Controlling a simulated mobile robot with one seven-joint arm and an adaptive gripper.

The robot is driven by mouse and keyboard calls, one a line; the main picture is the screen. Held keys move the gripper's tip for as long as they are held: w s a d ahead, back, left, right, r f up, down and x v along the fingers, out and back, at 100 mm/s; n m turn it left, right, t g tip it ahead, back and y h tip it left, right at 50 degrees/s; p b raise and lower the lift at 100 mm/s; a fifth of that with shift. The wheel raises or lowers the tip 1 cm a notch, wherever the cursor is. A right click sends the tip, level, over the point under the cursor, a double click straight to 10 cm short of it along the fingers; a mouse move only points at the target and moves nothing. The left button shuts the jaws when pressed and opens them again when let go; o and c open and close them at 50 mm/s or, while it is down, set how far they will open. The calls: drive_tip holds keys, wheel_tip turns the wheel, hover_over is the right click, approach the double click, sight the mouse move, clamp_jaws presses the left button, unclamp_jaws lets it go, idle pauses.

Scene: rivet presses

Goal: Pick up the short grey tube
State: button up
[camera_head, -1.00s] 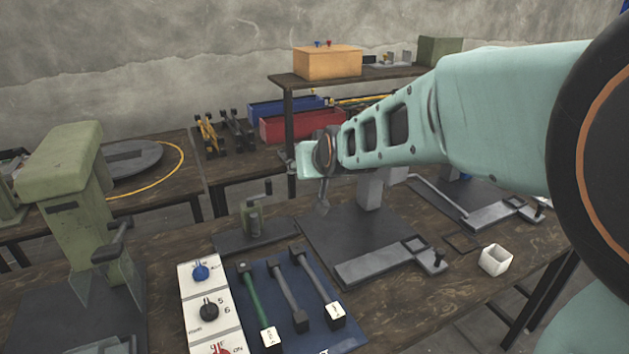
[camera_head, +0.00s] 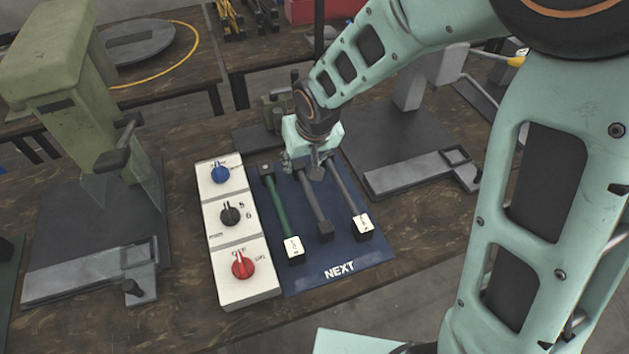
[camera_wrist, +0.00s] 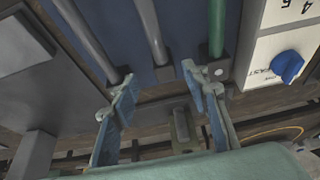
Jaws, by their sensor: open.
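Two grey tubes lie side by side on a blue mat (camera_head: 300,270). The middle grey tube (camera_head: 312,206) looks the shorter one and ends in a dark block at the front. The right grey tube (camera_head: 346,191) ends in a white-tagged block. My gripper (camera_head: 314,170) is open and empty, over the back part of the grey tubes, hiding the middle one's far end. In the wrist view the open fingers (camera_wrist: 160,80) are spread around the line of the middle grey tube (camera_wrist: 150,32), seemingly above it. Contact cannot be told.
A green tube (camera_head: 278,207) lies left of the grey ones, close by. Left of the mat stands a white panel with blue, black and red knobs (camera_head: 230,214). A green press (camera_head: 75,120) stands at the left. A dark plate with a grey fixture (camera_head: 418,176) lies to the right.

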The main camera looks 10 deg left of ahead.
sight(300, 169)
drive_tip(key=x, duration=0.2)
drive_tip(key=b+x, duration=0.1)
drive_tip(key=x, duration=0.1)
drive_tip(key=shift+s+a+f, duration=0.2)
drive_tip(key=shift+s, duration=0.1)
drive_tip(key=shift+w+a+f, duration=0.15)
drive_tip(key=shift+w+f, duration=0.15)
drive_tip(key=shift+f, duration=0.2)
drive_tip(key=shift+c, duration=0.3)
clamp_jaws()
